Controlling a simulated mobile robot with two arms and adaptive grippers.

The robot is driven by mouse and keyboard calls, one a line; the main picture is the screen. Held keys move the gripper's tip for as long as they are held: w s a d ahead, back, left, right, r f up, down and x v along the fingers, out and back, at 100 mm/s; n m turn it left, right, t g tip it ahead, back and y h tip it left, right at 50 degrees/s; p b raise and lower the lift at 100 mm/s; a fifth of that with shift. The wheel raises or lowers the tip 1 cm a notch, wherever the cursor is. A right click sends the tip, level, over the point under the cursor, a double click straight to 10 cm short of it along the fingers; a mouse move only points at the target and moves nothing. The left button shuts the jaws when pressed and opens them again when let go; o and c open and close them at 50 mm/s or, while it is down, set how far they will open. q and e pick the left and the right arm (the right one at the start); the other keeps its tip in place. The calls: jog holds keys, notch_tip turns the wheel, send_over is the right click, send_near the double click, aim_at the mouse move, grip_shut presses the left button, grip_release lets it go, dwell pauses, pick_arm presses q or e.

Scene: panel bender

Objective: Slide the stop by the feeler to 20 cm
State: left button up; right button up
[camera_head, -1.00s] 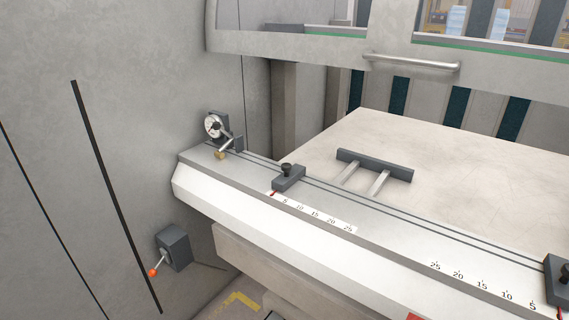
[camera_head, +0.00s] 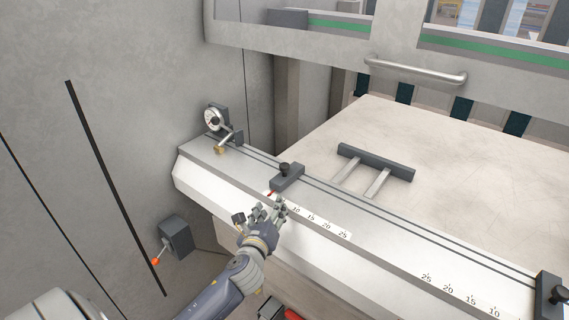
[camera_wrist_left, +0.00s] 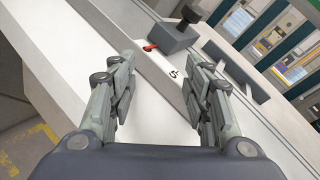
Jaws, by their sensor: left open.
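The stop by the feeler is a dark grey block (camera_head: 288,178) with a black knob and a red pointer, on the rail (camera_head: 330,197) near the low end of the left scale. The feeler (camera_head: 216,122), a round dial with a brass tip, stands at the rail's left end. My left gripper (camera_head: 262,211) is open and empty in front of the rail, just short of the stop, hiding the first scale marks. In the left wrist view the stop (camera_wrist_left: 174,36) lies ahead, beyond the two parted fingers (camera_wrist_left: 160,85). My right gripper is not in view.
A second stop (camera_head: 549,297) sits at the right end of the rail by another scale. A dark bar on two rods (camera_head: 376,162) lies on the table (camera_head: 470,160) behind. A box with an orange-tipped lever (camera_head: 174,236) is on the left wall.

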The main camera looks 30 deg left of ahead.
aim_at(283, 168)
pick_arm(q)
jog(key=w+a+r+m, duration=0.1)
jog(key=w+m, duration=0.1)
jog(key=w, duration=0.2)
jog(key=w+a+r+m+t, duration=0.1)
jog(key=w+r+m, duration=0.1)
jog(key=w, duration=0.2)
jog(key=w+a+r+m+t, duration=0.1)
jog(key=w+r+m, duration=0.1)
jog(key=w, duration=0.2)
jog(key=shift+w+a+r+m+p, duration=0.2)
jog(key=shift+a+m+p, duration=0.1)
jog(key=shift+a+p, duration=0.1)
jog(key=shift+w+a, duration=0.2)
jog(key=shift+w, duration=0.5)
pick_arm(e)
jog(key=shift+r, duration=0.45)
pick_arm(q)
grip_shut()
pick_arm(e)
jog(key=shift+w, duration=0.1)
